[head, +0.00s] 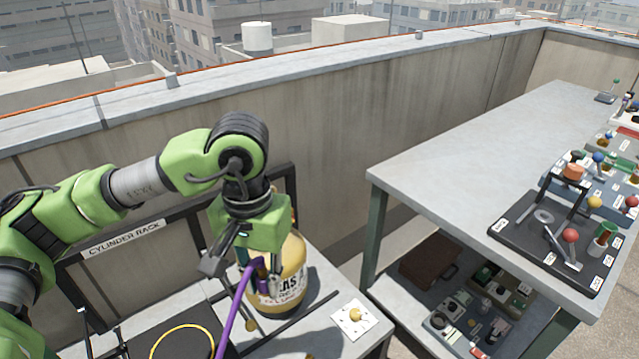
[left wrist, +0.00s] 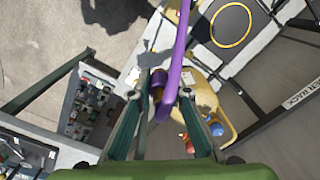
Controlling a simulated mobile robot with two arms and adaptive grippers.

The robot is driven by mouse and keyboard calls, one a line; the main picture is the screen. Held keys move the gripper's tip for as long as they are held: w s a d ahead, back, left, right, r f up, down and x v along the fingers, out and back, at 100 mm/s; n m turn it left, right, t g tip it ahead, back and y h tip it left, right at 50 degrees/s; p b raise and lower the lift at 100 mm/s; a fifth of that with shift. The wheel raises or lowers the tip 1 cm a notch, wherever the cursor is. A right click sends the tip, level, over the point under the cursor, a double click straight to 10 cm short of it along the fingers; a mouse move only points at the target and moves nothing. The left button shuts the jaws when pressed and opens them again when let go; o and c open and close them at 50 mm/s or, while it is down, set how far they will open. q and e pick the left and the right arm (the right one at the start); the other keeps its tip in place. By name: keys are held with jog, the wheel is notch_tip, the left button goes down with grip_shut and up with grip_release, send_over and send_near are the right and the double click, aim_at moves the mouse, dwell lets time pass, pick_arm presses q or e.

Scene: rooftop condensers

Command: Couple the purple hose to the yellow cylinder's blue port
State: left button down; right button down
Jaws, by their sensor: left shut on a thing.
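My left gripper (head: 243,266) is shut on the purple hose (head: 232,312) near its end fitting. The yellow cylinder (head: 290,265) stands upright on the bench, partly hidden behind my gripper. In the left wrist view the hose (left wrist: 178,62) runs up and away, and its end sits between the fingers of my left gripper (left wrist: 160,82). The cylinder (left wrist: 203,92) is to the right of the fingers there, with a blue port (left wrist: 217,129) and a red part (left wrist: 186,138) near its top. The hose end appears apart from the blue port. My right gripper is not in view.
A rack frame labelled CYLINDER RACK (head: 125,238) stands behind the bench. A white plate with a yellow knob (head: 355,314) lies right of the cylinder. A yellow ring on a dark panel (head: 183,345) is at the front. A grey table (head: 470,150) with fittings stands right.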

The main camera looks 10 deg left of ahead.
pick_arm(q)
jog(key=d+r+m, duration=0.5)
jog(key=d+m, duration=0.3)
jog(key=d, duration=0.5)
jog(key=w+d+f+m, duration=0.4)
jog(key=f, duration=0.1)
jog(key=s+a+r+n, duration=0.6)
jog(key=a+r+n, duration=0.15)
jog(key=r, duration=0.25)
jog(key=w+d+n, duration=0.4)
jog(key=w+d, duration=0.4)
jog(key=d, duration=0.1)
jog(key=shift+d, duration=0.3)
jog(key=shift+n, duration=0.25)
jog(key=c, duration=2.6)
grip_release()
grip_shut()
